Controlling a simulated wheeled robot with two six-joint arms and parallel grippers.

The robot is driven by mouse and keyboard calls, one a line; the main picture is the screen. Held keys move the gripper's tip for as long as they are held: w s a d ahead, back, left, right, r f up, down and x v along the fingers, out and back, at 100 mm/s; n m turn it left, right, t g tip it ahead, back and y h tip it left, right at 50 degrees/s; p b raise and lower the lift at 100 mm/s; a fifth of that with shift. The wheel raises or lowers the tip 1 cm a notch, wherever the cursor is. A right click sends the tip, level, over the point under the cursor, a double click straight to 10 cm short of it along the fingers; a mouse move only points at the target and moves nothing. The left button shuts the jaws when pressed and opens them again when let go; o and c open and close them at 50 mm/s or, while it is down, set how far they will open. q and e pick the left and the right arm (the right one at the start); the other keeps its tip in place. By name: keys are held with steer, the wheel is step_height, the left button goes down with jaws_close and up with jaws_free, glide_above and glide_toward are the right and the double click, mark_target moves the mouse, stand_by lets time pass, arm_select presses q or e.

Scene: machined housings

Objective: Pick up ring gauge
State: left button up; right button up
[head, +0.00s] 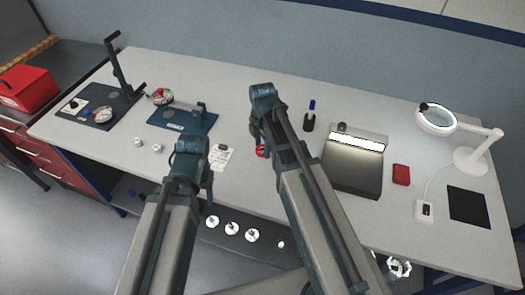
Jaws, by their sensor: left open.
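A red ring (260,151), which looks like the ring gauge, lies on the grey bench just left of my right arm. The arm hides part of it. My left gripper (208,192) is open, hanging at the end of the left arm near the bench's front edge, to the left of and nearer than the ring. My right arm reaches further over the bench and passes beside the ring. Its fingers are hidden behind its own links, so I cannot tell their state.
On the bench (300,90) are a black gauge stand (100,108), a blue fixture (180,119), a white card (221,160), a dark tray with a lit strip (352,175), a red block (401,174), a magnifier lamp (437,119) and a black mat (468,205). Several white round parts (232,228) sit below the front edge.

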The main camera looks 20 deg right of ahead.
jaws_close()
step_height(320, 180, up, 10)
steer(key=p, duration=1)
